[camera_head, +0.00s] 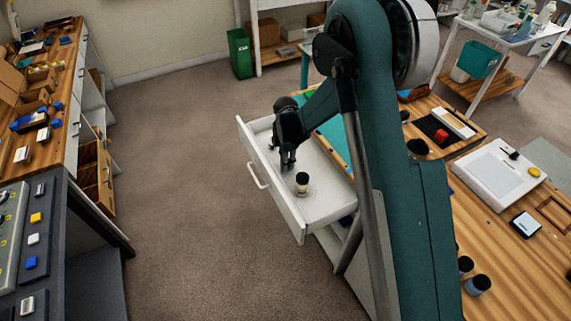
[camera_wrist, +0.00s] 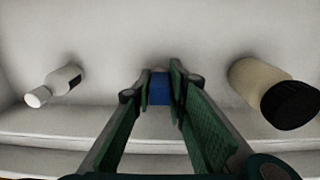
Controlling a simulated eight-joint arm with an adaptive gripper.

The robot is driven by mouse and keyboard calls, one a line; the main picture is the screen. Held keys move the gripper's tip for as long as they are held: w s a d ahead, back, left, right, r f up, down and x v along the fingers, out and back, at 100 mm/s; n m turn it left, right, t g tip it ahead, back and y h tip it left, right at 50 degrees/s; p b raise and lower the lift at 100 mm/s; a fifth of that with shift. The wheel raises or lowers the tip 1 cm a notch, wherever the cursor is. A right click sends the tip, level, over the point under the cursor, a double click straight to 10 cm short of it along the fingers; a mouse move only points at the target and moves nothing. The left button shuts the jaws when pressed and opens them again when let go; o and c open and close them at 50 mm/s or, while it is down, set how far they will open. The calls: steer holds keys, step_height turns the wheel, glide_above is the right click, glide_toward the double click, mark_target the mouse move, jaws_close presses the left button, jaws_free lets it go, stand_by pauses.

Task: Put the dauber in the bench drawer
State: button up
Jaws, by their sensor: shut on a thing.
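The bench drawer (camera_head: 328,203) is pulled open, and its pale inside fills the wrist view (camera_wrist: 110,30). My gripper (camera_head: 287,166) is inside or just over the drawer, pointing down. In the wrist view its green fingers (camera_wrist: 160,88) are closed on a small blue thing, which I take to be the dauber (camera_wrist: 160,90). Most of the dauber is hidden by the fingers, and I cannot tell whether it touches the drawer floor. In the head view it cannot be made out.
A beige jar with a black lid (camera_wrist: 275,92) is in the drawer right of my gripper; it also shows in the head view (camera_head: 302,183). A small white bottle (camera_wrist: 55,85) lies left in the wrist view. Drawer floor between them is clear. The wooden bench (camera_head: 500,255) carries several items.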

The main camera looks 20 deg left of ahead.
steer(key=o, duration=0.8)
steer(key=shift+c, duration=0.2)
steer(key=shift+r, duration=0.1)
step_height(320, 180, up, 12)
steer(key=shift+r+p, duration=0.1)
steer(key=shift+p, duration=0.8)
steer(key=shift+d, duration=0.1)
